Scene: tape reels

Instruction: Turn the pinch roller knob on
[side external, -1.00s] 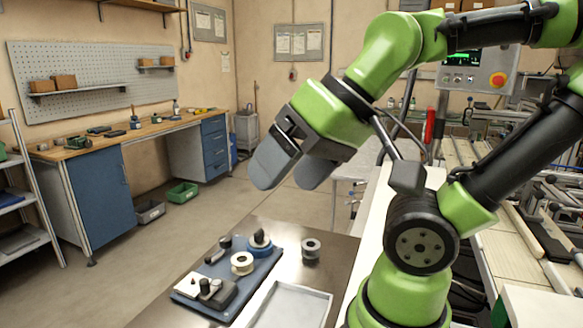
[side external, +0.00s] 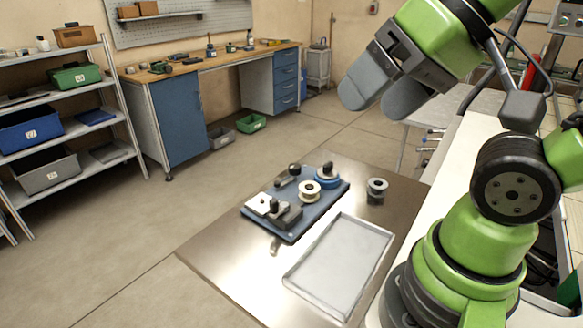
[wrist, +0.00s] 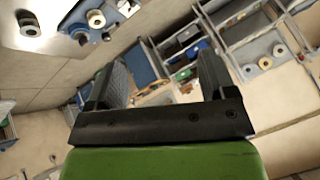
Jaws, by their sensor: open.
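A blue deck plate (side external: 318,213) lies on the metal table. It carries a blue reel (side external: 327,181) with a dark knob on top, a cream reel (side external: 309,192), a dark block with a black knob (side external: 287,214), a white block (side external: 258,203) and a small dark post part (side external: 288,177). Which of the small black knobs is the pinch roller knob I cannot tell. My gripper (side external: 372,103) is open and empty, high above and behind the deck, touching nothing. In the wrist view my gripper's fingers (wrist: 163,70) stand apart, with the deck parts at the upper left.
A loose grey spool (side external: 376,191) stands on the table right of the deck. An empty grey tray (side external: 340,266) lies in front. The metal tabletop (side external: 225,250) is bare at front left. Shelves and a workbench (side external: 215,60) stand farther back.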

